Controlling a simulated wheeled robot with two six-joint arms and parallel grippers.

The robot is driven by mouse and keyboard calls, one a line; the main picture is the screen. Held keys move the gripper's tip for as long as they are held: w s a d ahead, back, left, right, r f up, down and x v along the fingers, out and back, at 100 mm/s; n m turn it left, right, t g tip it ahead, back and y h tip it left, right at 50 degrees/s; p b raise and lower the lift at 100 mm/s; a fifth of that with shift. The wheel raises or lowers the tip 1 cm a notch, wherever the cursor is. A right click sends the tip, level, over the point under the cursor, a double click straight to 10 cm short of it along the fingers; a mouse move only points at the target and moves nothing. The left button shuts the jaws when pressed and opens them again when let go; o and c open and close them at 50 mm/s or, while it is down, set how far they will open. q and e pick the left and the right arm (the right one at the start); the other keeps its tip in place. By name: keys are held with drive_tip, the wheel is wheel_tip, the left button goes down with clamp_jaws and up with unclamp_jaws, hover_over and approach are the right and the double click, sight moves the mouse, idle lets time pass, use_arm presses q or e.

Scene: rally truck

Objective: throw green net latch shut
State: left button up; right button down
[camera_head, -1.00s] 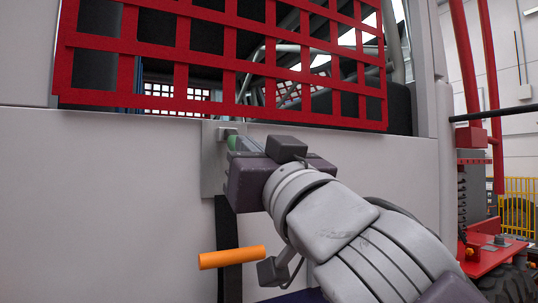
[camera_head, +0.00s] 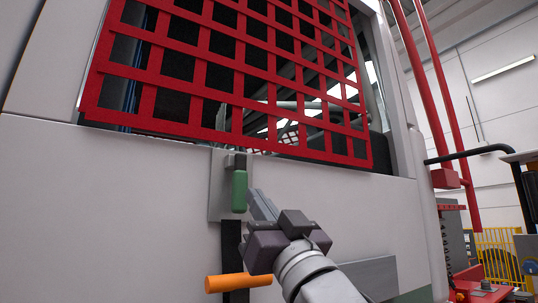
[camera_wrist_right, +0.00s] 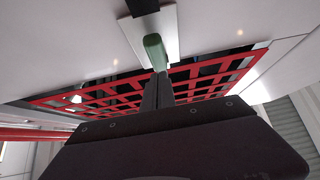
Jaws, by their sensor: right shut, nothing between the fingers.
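The green latch handle (camera_head: 239,191) hangs pointing down on a grey metal plate (camera_head: 218,185) on the white truck side, just under the red window net (camera_head: 230,85). My right gripper (camera_head: 258,200) is shut and empty, its fingers just right of the green handle in the head view. In the right wrist view the green handle (camera_wrist_right: 154,52) shows just past the shut fingertips (camera_wrist_right: 158,80), on its pale plate. I cannot tell whether the fingertips touch it. My left gripper is in neither view.
An orange handle (camera_head: 238,282) sticks out below the latch, by a black vertical strap (camera_head: 231,245). Red posts (camera_head: 440,100) and a yellow railing (camera_head: 497,250) stand at the right. The white panel (camera_head: 100,220) left of the latch is clear.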

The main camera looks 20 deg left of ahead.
sight(238, 205)
drive_tip(key=shift+w+a+f, duration=0.35)
drive_tip(key=shift+w+a, duration=0.25)
drive_tip(key=shift+a, duration=0.05)
drive_tip(key=shift+w+a+f, duration=0.35)
drive_tip(key=shift+w+a, duration=0.2)
drive_tip(key=shift+a, duration=0.05)
drive_tip(key=shift+s+a, duration=0.1)
drive_tip(key=shift+s, duration=0.65)
drive_tip(key=shift+w+a+f, duration=0.15)
drive_tip(key=shift+w+a, duration=0.1)
drive_tip(key=shift+w, duration=0.2)
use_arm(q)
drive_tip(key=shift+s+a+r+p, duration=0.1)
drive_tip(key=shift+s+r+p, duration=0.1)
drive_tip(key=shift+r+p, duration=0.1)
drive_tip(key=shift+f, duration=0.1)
use_arm(e)
drive_tip(key=shift+f, duration=0.2)
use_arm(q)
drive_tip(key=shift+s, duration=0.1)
